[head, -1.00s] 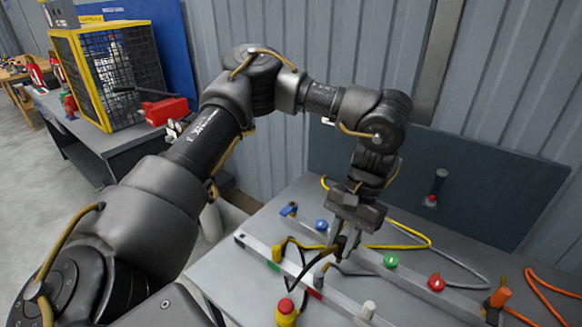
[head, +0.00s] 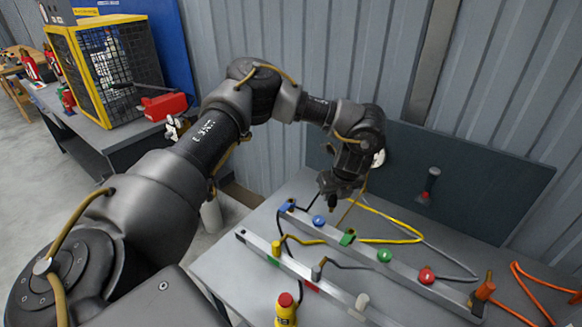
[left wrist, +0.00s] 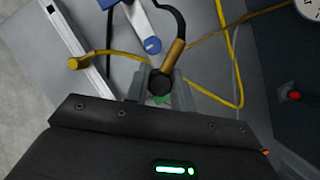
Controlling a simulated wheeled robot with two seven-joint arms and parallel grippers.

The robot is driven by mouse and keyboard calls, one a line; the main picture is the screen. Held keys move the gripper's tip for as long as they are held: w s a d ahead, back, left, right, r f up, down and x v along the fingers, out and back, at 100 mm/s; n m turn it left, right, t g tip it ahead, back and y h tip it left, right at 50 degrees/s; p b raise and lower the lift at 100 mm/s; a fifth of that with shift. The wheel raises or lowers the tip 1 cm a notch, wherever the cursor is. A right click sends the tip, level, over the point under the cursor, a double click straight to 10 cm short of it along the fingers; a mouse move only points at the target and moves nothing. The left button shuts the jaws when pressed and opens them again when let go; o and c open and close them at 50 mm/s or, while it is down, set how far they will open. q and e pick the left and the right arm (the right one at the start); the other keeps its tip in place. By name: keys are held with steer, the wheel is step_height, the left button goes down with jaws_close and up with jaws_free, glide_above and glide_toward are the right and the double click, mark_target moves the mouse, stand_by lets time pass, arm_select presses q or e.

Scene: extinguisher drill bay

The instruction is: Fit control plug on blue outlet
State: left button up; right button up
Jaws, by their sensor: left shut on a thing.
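My left gripper (head: 341,192) is shut on a dark plug (left wrist: 161,84) with a tan sleeve and a black cable. It is above the back rail (head: 404,276), and the plug is clear of the rail. The wrist view shows the gripper tips (left wrist: 160,97) around the plug. I cannot tell which is the outlet. My right gripper is not in view.
Loose yellow cable (head: 395,240) crosses the table.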

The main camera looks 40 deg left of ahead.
arm_select(q)
steer(key=a+m+t+h+p, duration=0.1)
steer(key=a+m, duration=0.7)
steer(key=a, duration=0.8)
steer(key=shift+w+a+f+m+t+h+p, duration=0.15)
steer(key=shift+a+f+m+t+h+p, duration=0.2)
steer(key=shift+h, duration=0.55)
steer(key=shift+d, duration=0.15)
steer(key=shift+f+b, duration=1.95)
steer(key=shift+w+f, duration=0.15)
steer(key=shift+f, duration=0.15)
